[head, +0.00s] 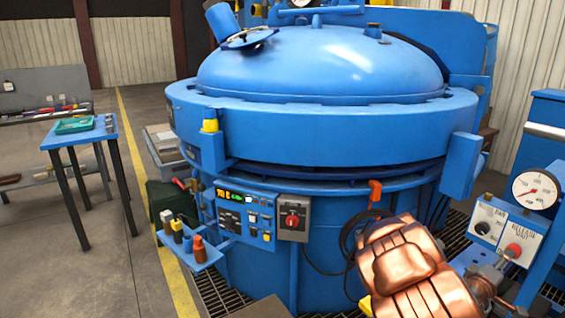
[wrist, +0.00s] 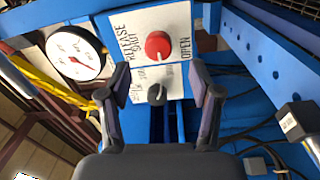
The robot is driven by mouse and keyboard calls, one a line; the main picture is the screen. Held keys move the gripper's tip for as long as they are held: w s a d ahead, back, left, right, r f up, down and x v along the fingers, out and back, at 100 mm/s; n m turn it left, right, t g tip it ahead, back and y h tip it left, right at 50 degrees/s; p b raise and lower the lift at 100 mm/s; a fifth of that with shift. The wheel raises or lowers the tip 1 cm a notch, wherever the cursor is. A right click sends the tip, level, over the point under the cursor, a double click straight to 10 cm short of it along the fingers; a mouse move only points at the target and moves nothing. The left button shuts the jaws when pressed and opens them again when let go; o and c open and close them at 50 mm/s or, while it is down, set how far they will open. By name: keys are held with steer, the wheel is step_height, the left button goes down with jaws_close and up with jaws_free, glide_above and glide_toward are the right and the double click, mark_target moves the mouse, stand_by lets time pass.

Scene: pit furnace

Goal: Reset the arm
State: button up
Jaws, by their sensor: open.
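My gripper (wrist: 160,84) is open in the wrist view, its two dark fingers apart with nothing held between them. It faces a white control panel (wrist: 133,32) marked "RELEASE" and "OPEN". A black knob (wrist: 156,94) shows between the fingers in the picture, and a red knob (wrist: 158,45) is just above it; I cannot tell how near the fingers are. In the head view my copper-coloured arm reaches in at the lower right, in front of the blue furnace (head: 320,130). My gripper cannot be made out clearly there.
The panel's red knob (head: 513,250) and a pressure gauge (head: 536,191) stand at the right. The furnace's front has a control box with a red switch (head: 292,221), an orange handle (head: 375,190) and a small shelf with bottles (head: 198,248). A blue table (head: 80,136) stands left on open floor.

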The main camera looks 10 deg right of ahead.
steer(key=w+a+f+m+y, duration=0.1)
steer(key=a+f+y, duration=0.15)
steer(key=a, duration=0.45)
steer(key=w+a+f+m+g+y, duration=0.1)
steer(key=w+a+f+m+y, duration=0.1)
steer(key=a+y, duration=0.3)
steer(key=w+a+f+m+y, duration=0.1)
steer(key=a+f+y, duration=0.1)
steer(key=a, duration=0.6)
steer(key=s+a+r+g+y, duration=0.1)
steer(key=s+a+g+y, duration=0.3)
steer(key=a, duration=0.7)
steer(key=s+a+t+y, duration=0.1)
steer(key=s+a+y, duration=0.3)
steer(key=a, duration=0.7)
steer(key=s+a+r+n+g, duration=0.1)
steer(key=s+a+r+g, duration=0.25)
steer(key=s, duration=0.55)
steer(key=s+a+r+g, duration=0.2)
steer(key=s+a, duration=0.2)
steer(key=s, duration=0.5)
step_height(320, 180, up, 21)
steer(key=s+t+p, duration=0.1)
steer(key=p, duration=1.8)
steer(key=shift+s+a+p, duration=0.15)
steer(key=shift+s+p, duration=0.05)
steer(key=shift+p, duration=0.1)
